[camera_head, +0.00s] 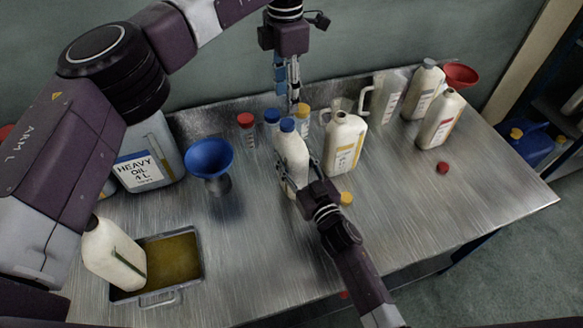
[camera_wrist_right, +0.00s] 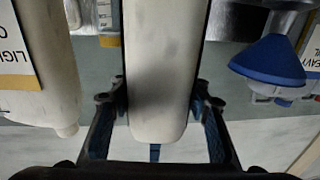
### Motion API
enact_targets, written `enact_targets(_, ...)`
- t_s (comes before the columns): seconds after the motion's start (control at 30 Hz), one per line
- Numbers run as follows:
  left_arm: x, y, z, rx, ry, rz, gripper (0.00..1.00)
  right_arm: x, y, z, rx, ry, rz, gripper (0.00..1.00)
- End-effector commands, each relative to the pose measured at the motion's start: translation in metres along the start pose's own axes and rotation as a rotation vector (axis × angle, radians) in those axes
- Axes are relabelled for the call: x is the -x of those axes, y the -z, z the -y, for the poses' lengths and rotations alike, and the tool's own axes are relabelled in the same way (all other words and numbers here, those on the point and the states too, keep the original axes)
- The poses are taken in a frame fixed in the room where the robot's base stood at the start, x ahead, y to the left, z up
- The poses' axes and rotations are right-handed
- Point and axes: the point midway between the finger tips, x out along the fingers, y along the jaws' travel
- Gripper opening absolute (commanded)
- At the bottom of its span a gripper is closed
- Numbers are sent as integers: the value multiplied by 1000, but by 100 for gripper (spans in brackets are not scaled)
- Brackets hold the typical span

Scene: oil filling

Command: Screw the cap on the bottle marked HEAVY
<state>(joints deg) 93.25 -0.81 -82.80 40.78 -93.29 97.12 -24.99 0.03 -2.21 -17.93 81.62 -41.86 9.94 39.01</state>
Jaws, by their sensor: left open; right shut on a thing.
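My right gripper (camera_head: 305,180) is shut on a white bottle (camera_head: 293,158), which stands near the table's middle with a blue cap (camera_head: 288,124) on its top. The right wrist view shows the bottle (camera_wrist_right: 165,75) between the fingers of that gripper (camera_wrist_right: 158,105); no label shows on its visible side. I cannot tell how tight the cap is. My left gripper (camera_head: 288,98) is open and points down just above the blue cap, with a small gap. A large canister (camera_head: 140,165) marked HEAVY OIL 4 L stands at the left.
A blue funnel (camera_head: 209,158) stands left of the bottle. Small capped containers, one with a red cap (camera_head: 246,120), stand behind. A white bottle with a yellow label (camera_head: 345,140) is close on the right. A yellow cap (camera_head: 346,198) and an oil tray (camera_head: 172,262) are in front.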

Motion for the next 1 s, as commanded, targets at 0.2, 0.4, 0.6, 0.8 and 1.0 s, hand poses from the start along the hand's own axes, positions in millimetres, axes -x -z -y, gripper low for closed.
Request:
enact_targets(0.2, 0, 0, 0, 361, 0, 0, 41, 0, 0, 0, 1, -1, 1, 0)
enact_targets(0.4, 0, 0, 0, 698, 0, 0, 41, 0, 0, 0, 1, -1, 1, 0)
enact_targets(0.6, 0, 0, 0, 1034, 0, 0, 41, 0, 0, 0, 1, -1, 1, 0)
enact_targets(0.8, 0, 0, 0, 1370, 0, 0, 41, 0, 0, 0, 1, -1, 1, 0)
enact_targets(1.0, 0, 0, 0, 1707, -1, 0, 41, 0, -1, 0, 2, -1, 1, 0)
